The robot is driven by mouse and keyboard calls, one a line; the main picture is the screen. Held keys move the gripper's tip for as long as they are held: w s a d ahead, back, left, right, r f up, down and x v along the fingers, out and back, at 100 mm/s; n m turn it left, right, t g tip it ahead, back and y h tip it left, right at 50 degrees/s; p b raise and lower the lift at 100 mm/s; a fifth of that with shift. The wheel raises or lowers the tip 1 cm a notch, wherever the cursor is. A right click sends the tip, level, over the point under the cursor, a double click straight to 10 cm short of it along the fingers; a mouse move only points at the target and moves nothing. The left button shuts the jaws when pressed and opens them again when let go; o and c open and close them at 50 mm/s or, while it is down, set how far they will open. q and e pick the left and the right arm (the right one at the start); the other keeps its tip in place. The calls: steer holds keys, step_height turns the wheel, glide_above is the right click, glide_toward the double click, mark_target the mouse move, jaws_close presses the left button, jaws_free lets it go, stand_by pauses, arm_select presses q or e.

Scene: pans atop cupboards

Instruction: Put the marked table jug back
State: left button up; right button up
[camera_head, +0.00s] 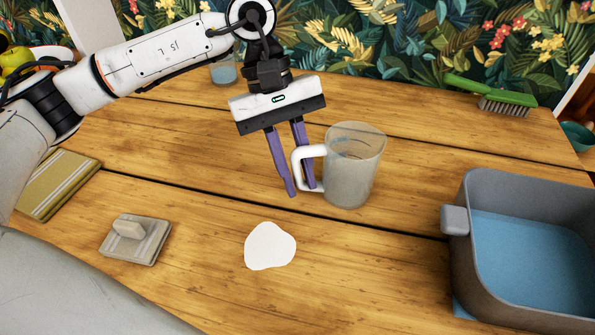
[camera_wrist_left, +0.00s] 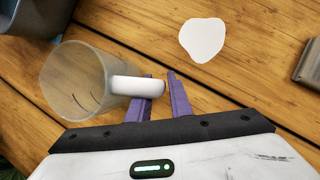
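The jug (camera_head: 354,170) is a grey, see-through vessel with a white handle, upright on the wooden table, with its handle towards the left. It also shows in the left wrist view (camera_wrist_left: 75,85). My left gripper (camera_head: 302,191) points down at the handle with its two purple fingers apart. One finger appears to be inside the handle loop and the other outside it. In the left wrist view the handle covers part of one finger, and I cannot see firm contact. A flat white patch (camera_head: 270,246) lies on the table in front of the jug. My right gripper is not in view.
A grey tub (camera_head: 458,262) with a blue inside stands at the right. A small block with a knob (camera_head: 136,240) and a striped book-like item (camera_head: 58,183) lie left. A green brush (camera_head: 492,92) and a glass (camera_head: 223,70) are at the back. Table around the patch is clear.

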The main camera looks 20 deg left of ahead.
arm_select(q)
steer(key=shift+o, duration=1.2)
steer(key=shift+r, duration=0.2)
steer(key=p+v, duration=0.1)
steer(key=v, duration=1.1)
steer(key=shift+p, duration=0.35)
